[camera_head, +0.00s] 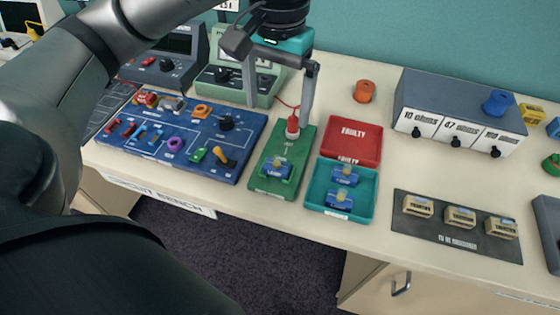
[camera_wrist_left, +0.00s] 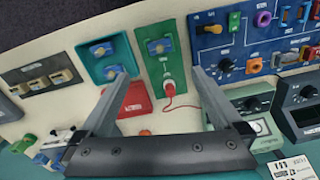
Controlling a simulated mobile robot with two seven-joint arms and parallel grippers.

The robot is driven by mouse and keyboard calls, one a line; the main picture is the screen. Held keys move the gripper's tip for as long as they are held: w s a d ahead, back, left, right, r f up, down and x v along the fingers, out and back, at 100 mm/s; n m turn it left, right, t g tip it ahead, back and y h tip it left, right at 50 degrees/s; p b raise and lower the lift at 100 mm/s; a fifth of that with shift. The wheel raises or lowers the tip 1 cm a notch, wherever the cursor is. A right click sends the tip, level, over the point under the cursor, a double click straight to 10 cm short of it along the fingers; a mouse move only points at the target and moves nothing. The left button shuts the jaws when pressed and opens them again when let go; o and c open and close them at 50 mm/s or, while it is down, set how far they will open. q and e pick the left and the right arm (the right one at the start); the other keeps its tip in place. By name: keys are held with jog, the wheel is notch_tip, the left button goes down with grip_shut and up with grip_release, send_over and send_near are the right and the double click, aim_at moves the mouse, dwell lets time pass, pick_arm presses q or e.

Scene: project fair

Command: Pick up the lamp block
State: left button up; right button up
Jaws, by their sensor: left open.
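Three blue lamp blocks with pale tops are in view. One lamp block (camera_head: 276,169) sits on the green test board (camera_head: 262,187); the left wrist view shows it too (camera_wrist_left: 160,46). A second lamp block (camera_head: 345,175) and a third lamp block (camera_head: 337,198) lie in the teal tray (camera_head: 313,194); both also show in the left wrist view (camera_wrist_left: 101,49), (camera_wrist_left: 113,71). My left gripper (camera_head: 278,115) is open and empty, pointing down above the back of the green board, apart from all the lamp blocks. My right gripper is not in view.
A red FAULTY tray (camera_head: 352,138) adjoins the teal tray. A red probe (camera_head: 293,128) with a wire stands on the green board near my fingers. The blue circuit board (camera_head: 185,150) is left, a grey mat (camera_head: 455,238) with tan blocks right. An orange ring piece (camera_head: 363,91) stands behind.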

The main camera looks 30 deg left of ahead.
pick_arm(q)
jog(key=b, duration=0.1)
send_near(277, 156)
notch_tip(277, 156, down, 5)
jog(key=shift+s+a+f, duration=0.1)
jog(key=shift+s+a, duration=0.05)
jog(key=shift+f+b, duration=0.4)
jog(key=shift+f, duration=2.6)
jog(key=c, duration=1.5)
notch_tip(277, 156, up, 20)
jog(key=p, duration=0.4)
jog(key=shift+r+p, duration=1.25)
jog(key=shift+r, duration=0.3)
